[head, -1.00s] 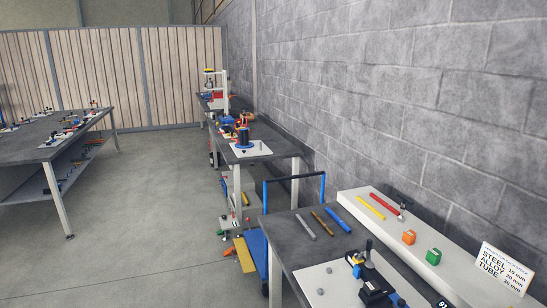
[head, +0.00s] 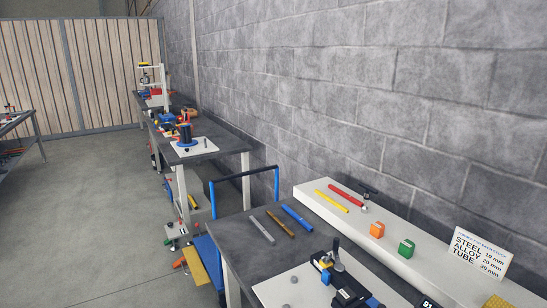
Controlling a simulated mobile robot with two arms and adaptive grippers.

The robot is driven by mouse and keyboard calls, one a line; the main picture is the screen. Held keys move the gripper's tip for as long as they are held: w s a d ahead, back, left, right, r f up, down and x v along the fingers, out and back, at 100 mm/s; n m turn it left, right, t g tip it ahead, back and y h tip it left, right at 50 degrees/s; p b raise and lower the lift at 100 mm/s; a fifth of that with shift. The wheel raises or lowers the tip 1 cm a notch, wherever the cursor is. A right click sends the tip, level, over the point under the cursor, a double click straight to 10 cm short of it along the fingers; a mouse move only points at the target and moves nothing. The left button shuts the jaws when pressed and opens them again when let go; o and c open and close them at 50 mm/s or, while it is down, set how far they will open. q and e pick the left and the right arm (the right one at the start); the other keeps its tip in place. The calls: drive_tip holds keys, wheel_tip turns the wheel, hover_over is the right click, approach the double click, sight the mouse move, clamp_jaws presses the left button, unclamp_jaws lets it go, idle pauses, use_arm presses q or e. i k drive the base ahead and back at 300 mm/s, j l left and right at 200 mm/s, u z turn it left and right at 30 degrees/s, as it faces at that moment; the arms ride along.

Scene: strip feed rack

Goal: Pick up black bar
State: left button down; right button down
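I cannot make out a plain black bar in the head view. A grey bar (head: 258,230), a brown bar (head: 280,223) and a blue bar (head: 297,218) lie side by side, apart, on the dark near table (head: 238,252). A yellow bar (head: 331,201) and a red bar (head: 346,195) lie on the raised white shelf (head: 432,262) behind. A black device (head: 347,288) stands on a white board at the bottom of the view. Neither of my grippers is in view.
A cart with a blue handle (head: 243,176) is left of the table. Other workbenches stand farther back; grey floor at left is clear.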

sight(341, 280)
drive_tip(key=z, duration=2.5)
drive_tip(key=u, duration=1.95)
drive_tip(key=i+j+z, duration=0.15)
drive_tip(key=j+z, duration=0.3)
drive_tip(key=j, duration=0.15)
drive_tip(key=j+z, duration=0.45)
drive_tip(key=j, duration=0.15)
drive_tip(key=j+z, duration=0.5)
drive_tip(key=j, duration=0.15)
